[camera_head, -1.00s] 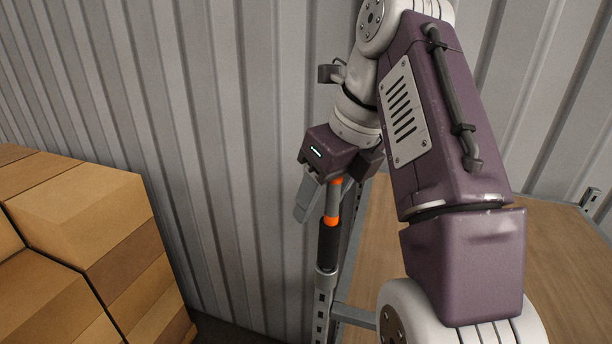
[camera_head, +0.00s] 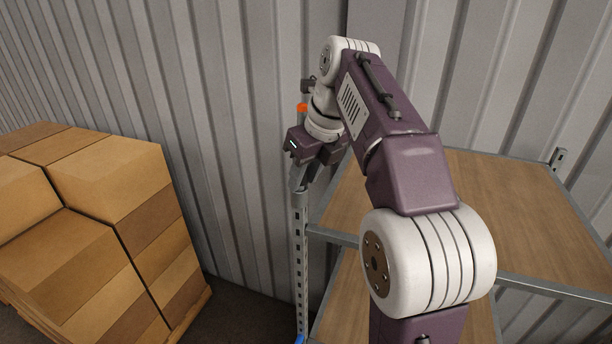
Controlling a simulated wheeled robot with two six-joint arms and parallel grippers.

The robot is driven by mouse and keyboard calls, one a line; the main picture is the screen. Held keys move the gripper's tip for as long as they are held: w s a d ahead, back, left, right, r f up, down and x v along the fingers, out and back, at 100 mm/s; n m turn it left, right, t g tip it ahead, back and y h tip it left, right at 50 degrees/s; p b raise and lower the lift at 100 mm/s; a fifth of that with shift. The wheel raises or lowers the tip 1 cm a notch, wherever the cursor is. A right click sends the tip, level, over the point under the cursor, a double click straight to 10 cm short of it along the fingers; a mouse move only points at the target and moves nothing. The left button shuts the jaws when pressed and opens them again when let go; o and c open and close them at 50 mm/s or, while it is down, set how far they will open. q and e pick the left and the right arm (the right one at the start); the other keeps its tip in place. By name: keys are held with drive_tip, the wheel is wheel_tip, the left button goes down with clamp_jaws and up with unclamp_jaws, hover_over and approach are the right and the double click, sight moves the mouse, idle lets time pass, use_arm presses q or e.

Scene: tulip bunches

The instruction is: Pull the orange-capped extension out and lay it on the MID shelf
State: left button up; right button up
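The orange cap (camera_head: 302,107) of the extension shows just above and behind my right gripper's wrist in the head view. The rest of the extension is hidden by the gripper and wrist. My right gripper (camera_head: 304,180) points down at the top of the perforated grey corner post (camera_head: 301,240). One grey finger shows on the left side; the gap between the fingers is too small and covered to tell whether it is closed on the extension. Wooden shelf boards show at an upper level (camera_head: 520,205) and a lower level (camera_head: 343,295); no label tells which is MID. My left gripper is out of view.
Stacked cardboard boxes (camera_head: 110,180) on a pallet fill the left side. A corrugated grey wall (camera_head: 230,100) stands close behind the post. A small blue thing (camera_head: 300,339) shows at the bottom edge. The visible part of the upper board is bare.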

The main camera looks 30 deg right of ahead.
drive_tip(key=shift+w+d+f, duration=0.15)
drive_tip(key=shift+w+d, duration=0.05)
drive_tip(key=shift+w, duration=0.5)
clamp_jaws()
drive_tip(key=shift+a, duration=0.35)
drive_tip(key=shift+s+a+r, duration=0.2)
drive_tip(key=shift+s+a, duration=0.1)
drive_tip(key=shift+a, duration=0.15)
drive_tip(key=shift+w+d, duration=0.15)
drive_tip(key=shift+d, duration=0.25)
drive_tip(key=shift+a+r, duration=0.2)
drive_tip(key=shift+r, duration=0.1)
drive_tip(key=shift+r, duration=1.45)
drive_tip(key=shift+v, duration=0.9)
